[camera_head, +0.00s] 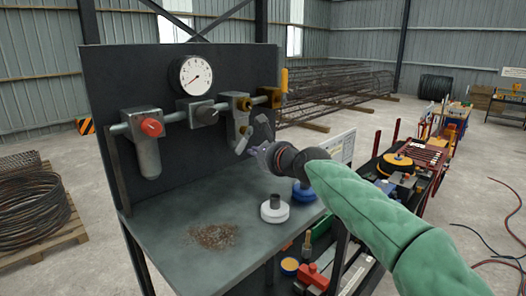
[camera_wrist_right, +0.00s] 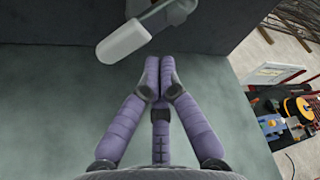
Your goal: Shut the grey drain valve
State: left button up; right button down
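The grey drain valve appears to be the grey body with a pale lever (camera_head: 241,138) hanging at an angle under the pipe, right of the regulators. In the right wrist view, a pale grey rounded lever (camera_wrist_right: 124,42) on a darker grey mount lies just beyond and left of my fingertips. My right gripper (camera_head: 254,146) is beside the valve, on its right in the head view. Its purple fingers (camera_wrist_right: 160,66) meet at the tips with nothing seen between them. A small gap shows between them and the lever. My left gripper is out of view.
The bench's left part is mostly clear.

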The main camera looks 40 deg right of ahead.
jog(key=shift+s+a+r, duration=0.15)
jog(key=shift+a+r, duration=0.2)
jog(key=shift+r, duration=0.05)
jog(key=shift+a+p, duration=0.15)
jog(key=shift+p, duration=0.2)
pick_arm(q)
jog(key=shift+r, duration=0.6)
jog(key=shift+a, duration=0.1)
pick_arm(e)
jog(key=shift+a, duration=0.25)
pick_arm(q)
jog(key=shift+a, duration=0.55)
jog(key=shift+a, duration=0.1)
pick_arm(e)
jog(key=shift+d, duration=0.15)
